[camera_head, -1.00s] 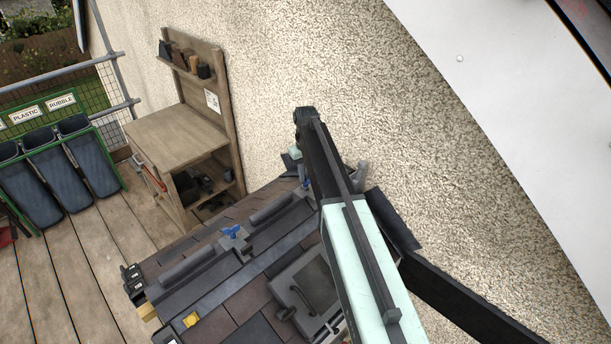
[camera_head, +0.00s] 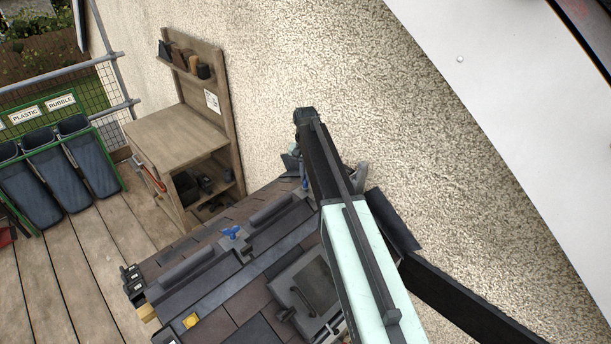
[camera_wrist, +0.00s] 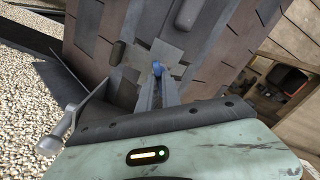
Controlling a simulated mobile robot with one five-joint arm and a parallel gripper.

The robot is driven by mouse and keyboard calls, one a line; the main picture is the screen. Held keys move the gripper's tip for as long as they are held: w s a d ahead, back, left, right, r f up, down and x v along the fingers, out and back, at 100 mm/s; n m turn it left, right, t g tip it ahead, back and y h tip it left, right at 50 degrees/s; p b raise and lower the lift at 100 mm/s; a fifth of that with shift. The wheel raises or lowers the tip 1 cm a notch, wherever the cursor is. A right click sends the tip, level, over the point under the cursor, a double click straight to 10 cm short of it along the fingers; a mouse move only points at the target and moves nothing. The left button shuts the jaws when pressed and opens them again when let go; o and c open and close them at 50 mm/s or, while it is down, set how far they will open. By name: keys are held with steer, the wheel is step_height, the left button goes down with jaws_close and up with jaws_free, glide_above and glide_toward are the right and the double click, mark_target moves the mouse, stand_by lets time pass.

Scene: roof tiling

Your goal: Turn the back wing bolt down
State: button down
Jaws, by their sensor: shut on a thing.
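The back wing bolt (camera_wrist: 157,67) is blue and shows in the wrist view between the tips of my gripper (camera_wrist: 160,78), which is shut on it. The fingers hide part of it. In the head view a bit of its blue (camera_head: 305,184) shows beside my arm, which hides most of the gripper. It stands at the far end of the tiled roof. Another blue wing bolt (camera_head: 231,232) stands nearer on the roof, on a grey bracket (camera_head: 241,248), clear of my gripper.
A hatch with a handle (camera_head: 305,292) lies on the roof. A yellow piece (camera_head: 191,320) lies near the roof's lower edge. A pebbled wall (camera_head: 450,180) runs close on the right. A wooden workbench (camera_head: 175,135) stands behind, with bins (camera_head: 90,158) at left.

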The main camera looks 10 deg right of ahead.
steer(key=m, duration=0.6)
steer(key=shift+w, duration=0.1)
steer(key=m, duration=0.5)
steer(key=shift+m, duration=0.4)
steer(key=c, duration=1.5)
jaws_free()
steer(key=shift+r, duration=0.1)
steer(key=shift+c, duration=0.2)
step_height(320, 180, up, 8)
steer(key=p, duration=0.8)
